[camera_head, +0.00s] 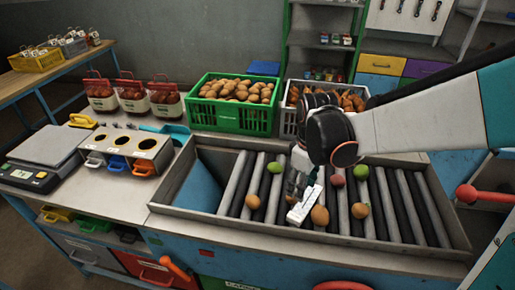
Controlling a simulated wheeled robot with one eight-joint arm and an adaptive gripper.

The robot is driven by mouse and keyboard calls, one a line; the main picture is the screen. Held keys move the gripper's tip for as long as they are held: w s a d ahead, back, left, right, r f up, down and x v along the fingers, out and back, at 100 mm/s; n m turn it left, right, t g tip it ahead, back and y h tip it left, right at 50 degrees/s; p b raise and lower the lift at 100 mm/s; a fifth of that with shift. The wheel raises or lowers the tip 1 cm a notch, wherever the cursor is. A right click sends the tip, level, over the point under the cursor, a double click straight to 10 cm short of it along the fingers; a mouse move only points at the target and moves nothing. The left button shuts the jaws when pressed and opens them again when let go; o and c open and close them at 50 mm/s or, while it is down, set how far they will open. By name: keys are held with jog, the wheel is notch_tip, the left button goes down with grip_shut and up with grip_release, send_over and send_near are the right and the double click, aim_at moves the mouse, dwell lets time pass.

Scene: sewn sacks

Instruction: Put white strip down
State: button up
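A white strip (299,212) with some dark marking shows below my gripper (302,188), over the roller bed (395,205). It is tilted, with its lower end toward the front of the rollers. My gripper points down from my arm and its fingertips overlap the strip's upper part. The fingers are small and dark here, so I cannot tell whether they grip the strip or are just behind it. I also cannot tell whether the strip touches the rollers.
Round fruits or vegetables lie on the rollers, including an orange-brown one (320,215) beside the strip. A green crate of potatoes (230,119) and a white crate (289,122) stand behind. Left are a scale (42,150), a holed box (130,148) and red-handled sacks (132,98).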

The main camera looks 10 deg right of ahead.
jog(key=f, duration=0.2)
jog(key=b, duration=0.2)
send_over(295, 216)
jog(key=shift+n+g, duration=0.3)
jog(key=shift+n, duration=0.1)
jog(key=f, duration=0.8)
jog(key=shift+w+a, duration=0.1)
jog(key=shift+a, duration=0.1)
jog(key=shift+d+f+b, duration=0.2)
jog(key=shift+f+b, duration=0.9)
jog(key=shift+f, duration=1.6)
jog(key=shift+c, duration=0.2)
grip_shut()
jog(key=shift+r, duration=0.15)
